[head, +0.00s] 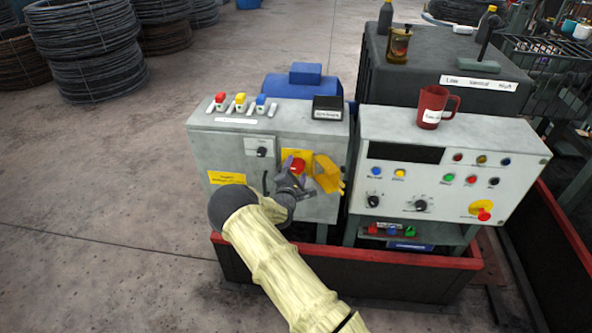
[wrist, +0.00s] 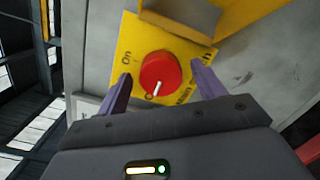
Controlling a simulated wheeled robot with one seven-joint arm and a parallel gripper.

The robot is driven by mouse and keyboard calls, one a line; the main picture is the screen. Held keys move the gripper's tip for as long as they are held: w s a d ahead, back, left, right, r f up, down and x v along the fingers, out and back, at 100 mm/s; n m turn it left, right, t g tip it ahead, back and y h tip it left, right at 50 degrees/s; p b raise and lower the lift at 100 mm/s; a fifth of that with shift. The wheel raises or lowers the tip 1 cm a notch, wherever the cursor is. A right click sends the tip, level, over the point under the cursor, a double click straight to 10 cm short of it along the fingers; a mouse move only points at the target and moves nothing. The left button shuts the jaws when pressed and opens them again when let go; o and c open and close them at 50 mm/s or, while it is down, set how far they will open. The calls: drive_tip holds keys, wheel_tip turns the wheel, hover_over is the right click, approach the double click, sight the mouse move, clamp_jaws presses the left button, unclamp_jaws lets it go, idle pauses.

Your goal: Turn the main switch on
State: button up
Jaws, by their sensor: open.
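The main switch is a round red knob (head: 297,165) on a yellow plate on the front of the left grey cabinet. It also shows in the wrist view (wrist: 160,70), where its white pointer line aims down, away from the "On" label (wrist: 127,58) at the upper left. A yellow cover (head: 328,174) beside the knob stands swung open to the right. My gripper (wrist: 162,76) is open, with one purple finger on each side of the knob. Gaps show between fingers and knob in the wrist view; in the head view my gripper (head: 291,180) partly hides the plate.
The left cabinet (head: 225,145) also carries a black rotary switch (head: 262,152) and several coloured switches on top. A control panel (head: 450,190) with a red mug (head: 433,105) stands to the right. A red-rimmed low bin wall (head: 400,260) runs in front. Open floor lies left.

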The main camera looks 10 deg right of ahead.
drive_tip(key=c, duration=1)
